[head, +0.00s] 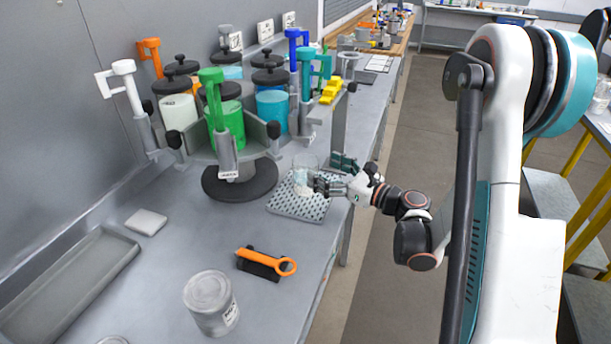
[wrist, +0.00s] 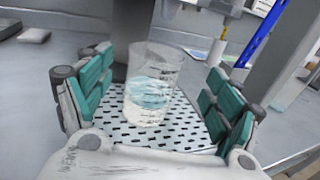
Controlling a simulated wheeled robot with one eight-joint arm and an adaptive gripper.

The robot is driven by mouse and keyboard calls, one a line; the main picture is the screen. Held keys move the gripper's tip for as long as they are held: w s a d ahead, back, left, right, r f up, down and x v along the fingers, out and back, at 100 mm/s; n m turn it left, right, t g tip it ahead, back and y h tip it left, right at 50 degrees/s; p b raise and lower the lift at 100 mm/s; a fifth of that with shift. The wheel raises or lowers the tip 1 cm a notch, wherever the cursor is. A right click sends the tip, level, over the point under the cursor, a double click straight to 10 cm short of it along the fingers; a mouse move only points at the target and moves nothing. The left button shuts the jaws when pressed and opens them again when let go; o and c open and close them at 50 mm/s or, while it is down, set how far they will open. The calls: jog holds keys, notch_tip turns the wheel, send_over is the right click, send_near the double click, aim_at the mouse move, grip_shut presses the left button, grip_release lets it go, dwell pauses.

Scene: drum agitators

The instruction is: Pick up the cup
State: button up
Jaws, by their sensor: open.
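The cup is a clear, see-through beaker (wrist: 152,85) standing upright on a perforated grey tray (wrist: 182,125). In the head view the cup (head: 303,176) is small and partly hidden by my gripper (head: 322,185), and the tray (head: 290,206) lies at the right edge of the bench. In the wrist view my gripper (wrist: 155,105) is open, with one teal-padded finger left of the cup and one right of it. The cup stands between the fingers with gaps visible on both sides. Something pale blue shows in or through the cup.
A grey post (head: 340,120) rises behind the tray. An orange ring tool (head: 266,262) and a lidded can (head: 211,302) lie nearer on the bench.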

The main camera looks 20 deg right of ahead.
aim_at(316, 169)
jog(key=x, duration=0.2)
jog(key=b+x, duration=0.1)
jog(key=x, duration=0.1)
jog(key=b+x, duration=0.1)
jog(key=shift+w+a+f, duration=0.2)
jog(key=shift+a+f, duration=0.1)
jog(key=shift+a, duration=0.2)
jog(key=shift+w+a+r, duration=0.1)
jog(key=shift+w+a, duration=0.1)
jog(key=shift+w, duration=0.15)
jog(key=c, duration=1.8)
jog(key=shift+c, duration=0.2)
jog(key=shift+r, duration=0.1)
